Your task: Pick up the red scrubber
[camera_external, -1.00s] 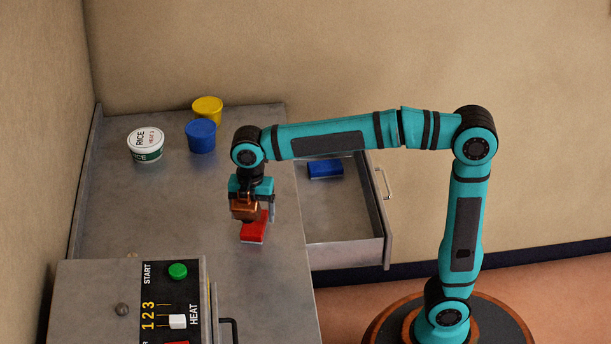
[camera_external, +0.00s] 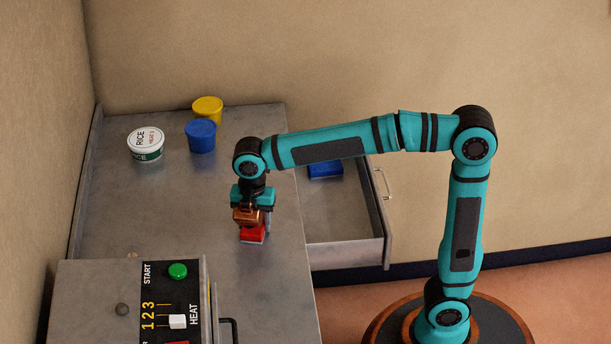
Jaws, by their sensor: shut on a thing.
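The red scrubber (camera_external: 253,235) is a small red block with a pale lower edge. It is at the right part of the grey counter, near the open drawer. My gripper (camera_external: 252,225) points down over it and is shut on it. The fingers and the copper-coloured gripper body hide its upper part. The scrubber appears to be at or very near the counter surface; I cannot tell whether it touches.
An open drawer (camera_external: 345,251) right of the counter (camera_external: 150,215) holds a blue block (camera_external: 324,170). A rice tub (camera_external: 146,144), a blue tub (camera_external: 201,136) and a yellow tub (camera_external: 208,108) stand at the back. A heater box (camera_external: 90,290) with buttons stands in front.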

